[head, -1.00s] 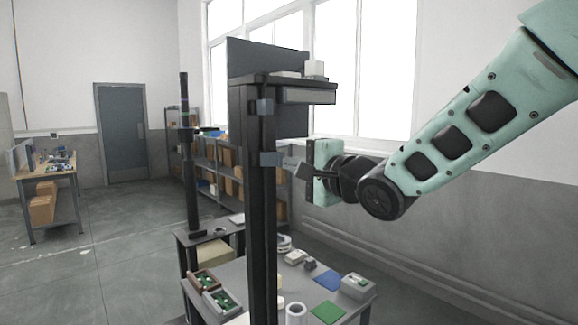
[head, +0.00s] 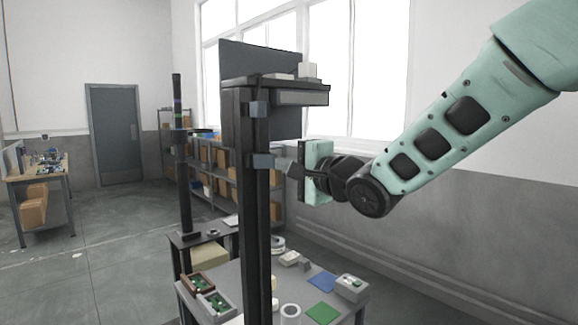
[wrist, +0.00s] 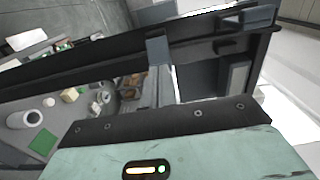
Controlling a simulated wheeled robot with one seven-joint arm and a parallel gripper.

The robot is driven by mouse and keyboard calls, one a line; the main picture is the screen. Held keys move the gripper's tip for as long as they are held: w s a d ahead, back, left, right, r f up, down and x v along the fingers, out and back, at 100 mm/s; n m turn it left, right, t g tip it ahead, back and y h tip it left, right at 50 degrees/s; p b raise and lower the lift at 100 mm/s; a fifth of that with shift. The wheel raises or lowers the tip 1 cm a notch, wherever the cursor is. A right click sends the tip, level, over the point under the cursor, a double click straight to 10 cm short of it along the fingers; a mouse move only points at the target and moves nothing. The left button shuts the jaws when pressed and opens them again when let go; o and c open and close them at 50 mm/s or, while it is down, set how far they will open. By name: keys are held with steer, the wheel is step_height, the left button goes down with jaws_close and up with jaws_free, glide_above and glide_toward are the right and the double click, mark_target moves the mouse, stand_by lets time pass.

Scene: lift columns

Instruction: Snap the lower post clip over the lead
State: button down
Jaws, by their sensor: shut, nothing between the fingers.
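The dark lift column post (head: 254,215) stands upright in the middle of the head view and runs slantwise across the wrist view (wrist: 85,65). The grey lower post clip (head: 263,161) sits partway up it; a grey clip also shows on the post in the wrist view (wrist: 157,50). The upper clip (head: 257,108) is above it. My gripper (head: 281,163) is shut with nothing between its fingers, its tips at the right side of the lower clip. I cannot tell whether they touch. A dark strip along the post may be the lead; whether the clip is over it is unclear.
A shelf top (head: 275,84) with a dark panel caps the post. Below is a grey table (head: 240,275) with trays, a white roll (head: 290,312), blue and green mats and small boxes. A second thin column stands left. The floor at left is open.

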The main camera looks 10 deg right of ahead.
steer(key=shift+w+a, duration=0.15)
steer(key=shift+a, duration=0.05)
stand_by(0.3)
steer(key=b+v, duration=0.1)
steer(key=v, duration=0.6)
stand_by(0.5)
